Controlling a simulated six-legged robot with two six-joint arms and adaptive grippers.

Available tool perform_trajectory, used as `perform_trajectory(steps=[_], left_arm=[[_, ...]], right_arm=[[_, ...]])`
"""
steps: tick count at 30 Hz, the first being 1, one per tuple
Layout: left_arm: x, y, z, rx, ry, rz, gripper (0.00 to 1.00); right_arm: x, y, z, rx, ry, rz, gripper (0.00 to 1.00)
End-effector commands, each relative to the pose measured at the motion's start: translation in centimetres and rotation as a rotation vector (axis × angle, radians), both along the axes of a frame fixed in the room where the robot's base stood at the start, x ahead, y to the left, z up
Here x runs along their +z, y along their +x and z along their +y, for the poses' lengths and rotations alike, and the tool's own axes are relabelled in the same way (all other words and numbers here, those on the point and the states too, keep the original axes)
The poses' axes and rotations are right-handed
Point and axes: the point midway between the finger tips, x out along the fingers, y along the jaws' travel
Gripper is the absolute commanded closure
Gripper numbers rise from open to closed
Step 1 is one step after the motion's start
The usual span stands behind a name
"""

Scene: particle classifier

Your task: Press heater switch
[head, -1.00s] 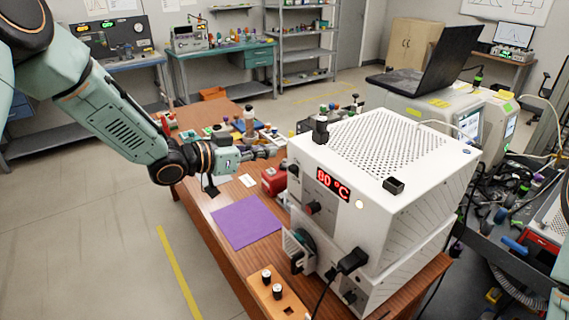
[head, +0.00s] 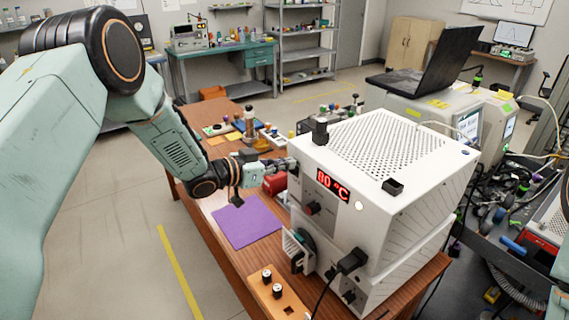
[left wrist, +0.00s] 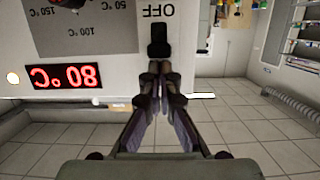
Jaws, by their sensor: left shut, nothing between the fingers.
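In the left wrist view the display (left wrist: 65,77) appears upside down. My left gripper (head: 288,164) is shut and empty at the left edge of the heater's front face. In the left wrist view its fingertips (left wrist: 159,68) are together just below a black switch (left wrist: 160,40) beside the word OFF. I cannot tell whether they touch it. In the head view the gripper hides this switch. My right gripper is not in view.
A purple mat (head: 246,221) lies on the table (head: 215,205) below my left gripper. A wooden block with two vials (head: 277,291) is at the front. A laptop (head: 430,62) sits on equipment behind the heater.

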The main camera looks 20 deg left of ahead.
Motion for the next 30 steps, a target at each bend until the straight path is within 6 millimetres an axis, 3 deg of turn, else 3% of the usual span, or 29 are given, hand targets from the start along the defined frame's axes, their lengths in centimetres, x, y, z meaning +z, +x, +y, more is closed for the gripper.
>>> perform_trajectory(steps=[6, 15, 26, 30], left_arm=[[-0.4, 0.0, 0.0, 0.0, 0.001, 0.001, 1.0], [-3.0, 0.0, 0.0, 0.0, 0.001, 0.001, 1.0], [-2.9, -0.1, 0.0, -0.001, 0.002, 0.005, 1.0], [-2.1, 0.0, -0.3, -0.001, 0.002, 0.003, 1.0]], right_arm=[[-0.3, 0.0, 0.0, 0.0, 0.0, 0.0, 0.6], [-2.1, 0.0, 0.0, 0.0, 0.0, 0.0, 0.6], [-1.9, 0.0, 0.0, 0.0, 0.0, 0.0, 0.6], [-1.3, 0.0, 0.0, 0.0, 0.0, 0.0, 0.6]])
